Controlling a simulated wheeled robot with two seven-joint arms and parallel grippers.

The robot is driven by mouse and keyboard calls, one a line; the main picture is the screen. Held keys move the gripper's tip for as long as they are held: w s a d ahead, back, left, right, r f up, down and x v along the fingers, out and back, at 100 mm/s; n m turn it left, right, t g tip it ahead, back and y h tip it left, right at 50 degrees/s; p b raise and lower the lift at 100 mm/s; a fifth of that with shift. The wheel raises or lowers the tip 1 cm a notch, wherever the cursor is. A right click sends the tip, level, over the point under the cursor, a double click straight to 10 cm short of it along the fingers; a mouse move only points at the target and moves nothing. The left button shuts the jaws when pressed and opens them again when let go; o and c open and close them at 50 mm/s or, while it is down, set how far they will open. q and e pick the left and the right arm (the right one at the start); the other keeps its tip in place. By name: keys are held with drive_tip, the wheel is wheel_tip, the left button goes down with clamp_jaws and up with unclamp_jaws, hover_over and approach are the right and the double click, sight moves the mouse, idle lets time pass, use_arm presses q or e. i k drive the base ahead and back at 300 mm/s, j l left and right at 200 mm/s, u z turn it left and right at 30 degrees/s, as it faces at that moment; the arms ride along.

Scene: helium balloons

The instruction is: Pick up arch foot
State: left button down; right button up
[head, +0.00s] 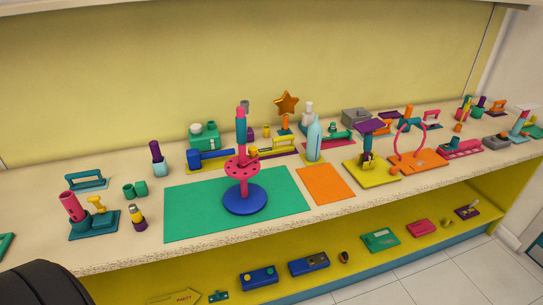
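No label marks the arch foot, so I cannot tell for sure which thing it is. A round blue base (245,203) stands on the green mat (190,207) in the middle of the table. A pink disc with holes (242,168) and a teal and pink upright post (241,125) rise above it. A pink loop (397,138) stands upright on an orange plate (428,159) at the right. Neither gripper shows in the head view. A dark rounded shape at the lower left corner seems to be part of me.
An orange mat (325,184) lies right of the green mat. A teal stand with a pink tube (74,207) is at the left. A yellow tray with a purple-topped tool (368,175) is at the right. A lower shelf (215,282) holds several small boxes.

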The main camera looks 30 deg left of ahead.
sight(244, 199)
drive_tip(key=j+u, duration=0.1)
drive_tip(key=u, duration=0.25)
drive_tip(key=j+u, duration=0.1)
drive_tip(key=u, duration=0.55)
drive_tip(key=i+j, duration=0.05)
